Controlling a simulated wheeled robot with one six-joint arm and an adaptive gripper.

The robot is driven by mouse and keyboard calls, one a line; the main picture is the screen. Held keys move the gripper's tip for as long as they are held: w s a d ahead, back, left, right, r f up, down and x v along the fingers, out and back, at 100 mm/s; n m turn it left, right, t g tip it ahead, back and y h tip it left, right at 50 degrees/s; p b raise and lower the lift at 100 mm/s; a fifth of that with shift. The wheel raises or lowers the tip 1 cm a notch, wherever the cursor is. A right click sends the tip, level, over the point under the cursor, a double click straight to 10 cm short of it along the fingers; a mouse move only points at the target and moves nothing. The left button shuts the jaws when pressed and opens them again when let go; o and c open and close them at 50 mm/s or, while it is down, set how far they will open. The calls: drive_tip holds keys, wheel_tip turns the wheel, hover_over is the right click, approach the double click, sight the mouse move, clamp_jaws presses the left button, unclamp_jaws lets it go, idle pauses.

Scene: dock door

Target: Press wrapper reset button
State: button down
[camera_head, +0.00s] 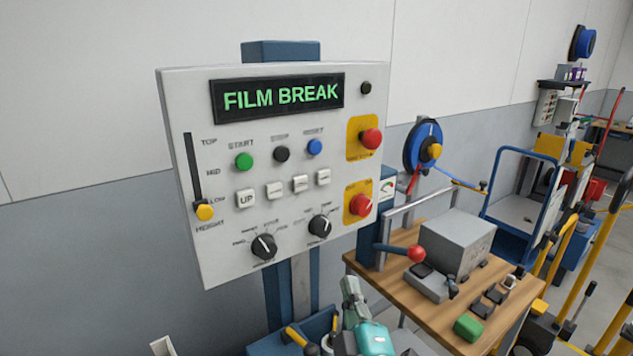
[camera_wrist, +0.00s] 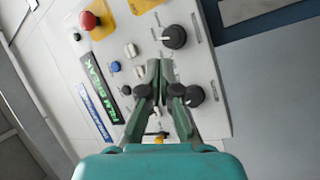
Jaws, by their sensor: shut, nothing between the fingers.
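The wrapper control panel (camera_head: 225,180) is a pale upright box whose display (camera_head: 278,95) reads FILM BREAK in green. The blue reset button (camera_head: 314,147) is at the right end of the top button row, beside a black button (camera_head: 281,154) and the green start button (camera_head: 244,161). My teal gripper (camera_head: 350,287) is low in the head view, below the panel in the picture. In the wrist view my gripper (camera_wrist: 158,66) is shut and empty, its fingers pointing toward the panel. The blue reset button (camera_wrist: 115,67) shows left of the fingertips, uncovered.
Two red mushroom buttons on yellow plates (camera_head: 370,139) (camera_head: 361,205) sit on the panel's right side. Black knobs (camera_head: 264,246) and pale keys are below the reset button. A wooden bench (camera_head: 400,262) with a grey box (camera_head: 458,241) and a red-knobbed lever (camera_head: 416,253) stands right.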

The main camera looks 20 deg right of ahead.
sight(315, 147)
drive_tip(key=w+d+r+h, duration=0.1)
drive_tip(key=w+r+h, duration=0.1)
drive_tip(key=r, duration=0.8)
drive_tip(key=w+d+r+h, duration=0.1)
drive_tip(key=w+r+h, duration=0.1)
drive_tip(key=r, duration=0.8)
drive_tip(key=shift+m+t+h, duration=0.4)
drive_tip(key=shift+h, duration=0.3)
drive_tip(key=shift+r, duration=0.1)
drive_tip(key=shift+w+a, duration=0.45)
drive_tip(key=shift+w, duration=0.95)
drive_tip(key=shift+w+a, duration=0.45)
drive_tip(key=shift+w, duration=0.9)
drive_tip(key=shift+w+a, duration=0.45)
drive_tip(key=shift+w, duration=0.95)
drive_tip(key=shift+w+a, duration=0.15)
drive_tip(key=shift+w, duration=0.2)
